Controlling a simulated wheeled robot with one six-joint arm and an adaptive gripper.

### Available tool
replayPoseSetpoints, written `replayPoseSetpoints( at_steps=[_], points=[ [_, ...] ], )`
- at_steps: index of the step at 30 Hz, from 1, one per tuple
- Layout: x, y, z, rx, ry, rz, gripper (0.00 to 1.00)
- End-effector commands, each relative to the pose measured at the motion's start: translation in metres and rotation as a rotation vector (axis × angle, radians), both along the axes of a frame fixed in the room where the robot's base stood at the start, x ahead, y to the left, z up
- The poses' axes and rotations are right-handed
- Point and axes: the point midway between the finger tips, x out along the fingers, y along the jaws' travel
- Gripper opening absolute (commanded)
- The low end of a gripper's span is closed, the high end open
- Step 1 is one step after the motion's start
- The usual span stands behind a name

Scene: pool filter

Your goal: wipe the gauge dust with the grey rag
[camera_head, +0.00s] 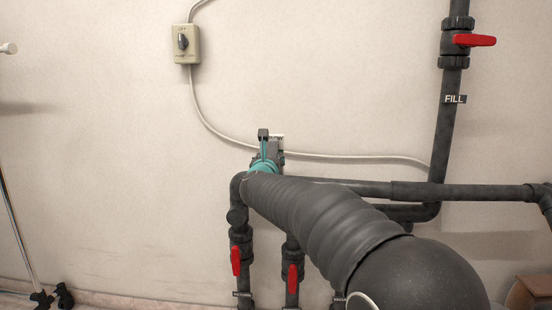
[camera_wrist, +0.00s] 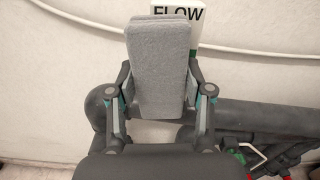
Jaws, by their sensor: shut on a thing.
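The grey rag (camera_wrist: 161,62) is a folded, upright pad between the fingers of my gripper (camera_wrist: 160,88) in the wrist view. My gripper is shut on it. In the head view my gripper (camera_head: 265,148) is small and partly hidden by my arm, near the wall above the pipes.
Dark pipes (camera_head: 460,194) run across below and right of my gripper. Red valve handles (camera_head: 236,261) hang below, and another red handle (camera_head: 474,40) is at upper right. A white cable (camera_head: 350,157) crosses the wall behind. A switch box (camera_head: 186,44) is at upper left.

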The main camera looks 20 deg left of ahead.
Motion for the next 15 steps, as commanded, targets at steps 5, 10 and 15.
replayPoseSetpoints(
  at_steps=[5, 10, 15],
  points=[
    [-0.0011, 0.0062, 0.0010, 0.000, -0.001, 0.000, 0.23],
    [-0.0010, 0.0058, 0.0006, 0.000, -0.001, 0.000, 0.23],
    [-0.0074, 0.0043, -0.0014, 0.001, -0.001, 0.000, 0.23]
  ],
)
